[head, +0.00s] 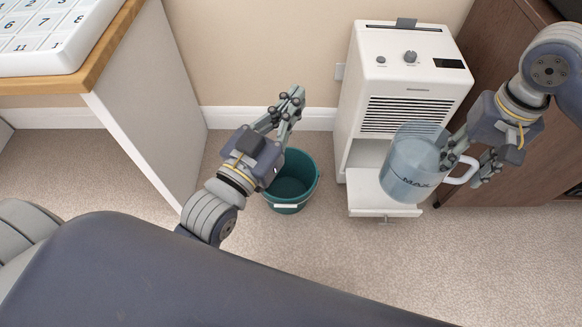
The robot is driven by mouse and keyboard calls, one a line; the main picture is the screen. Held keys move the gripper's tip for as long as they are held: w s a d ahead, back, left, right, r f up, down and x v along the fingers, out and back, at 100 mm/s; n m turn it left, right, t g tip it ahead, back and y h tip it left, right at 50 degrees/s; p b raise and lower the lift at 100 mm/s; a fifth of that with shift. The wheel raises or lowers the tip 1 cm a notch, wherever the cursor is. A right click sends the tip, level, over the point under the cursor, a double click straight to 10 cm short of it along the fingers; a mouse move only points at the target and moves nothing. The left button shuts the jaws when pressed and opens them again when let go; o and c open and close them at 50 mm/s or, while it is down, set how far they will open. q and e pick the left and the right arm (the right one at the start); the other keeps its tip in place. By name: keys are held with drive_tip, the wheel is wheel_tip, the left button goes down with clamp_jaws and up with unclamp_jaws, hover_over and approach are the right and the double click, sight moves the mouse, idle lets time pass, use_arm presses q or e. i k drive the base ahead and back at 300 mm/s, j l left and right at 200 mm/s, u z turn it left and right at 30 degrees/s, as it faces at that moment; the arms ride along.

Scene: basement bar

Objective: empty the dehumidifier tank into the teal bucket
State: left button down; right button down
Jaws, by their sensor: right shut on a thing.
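The dehumidifier (402,85) is a white upright unit against the wall, with an open bay low at its front. The tank (404,165) is a clear bluish jug with a white handle and a MAX mark. It is over the white pull-out shelf (375,201) at the bay; I cannot tell whether it touches it. My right gripper (470,165) is shut on the tank's handle side. The teal bucket (290,184) stands on the floor left of the dehumidifier, its inside looking empty. My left gripper (288,108) is above and behind the bucket; its finger opening is unclear.
A wooden-topped counter (107,62) with a white numbered board (40,30) stands at the left. A dark brown cabinet (490,50) is close on the right. Carpet (330,250) in front of the bucket and dehumidifier is clear.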

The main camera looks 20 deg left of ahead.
sight(290, 191)
drive_tip(key=u, duration=0.95)
drive_tip(key=i+l+u, duration=0.1)
drive_tip(key=i, duration=0.25)
drive_tip(key=i+l, duration=0.1)
drive_tip(key=i, duration=0.25)
drive_tip(key=u, duration=0.05)
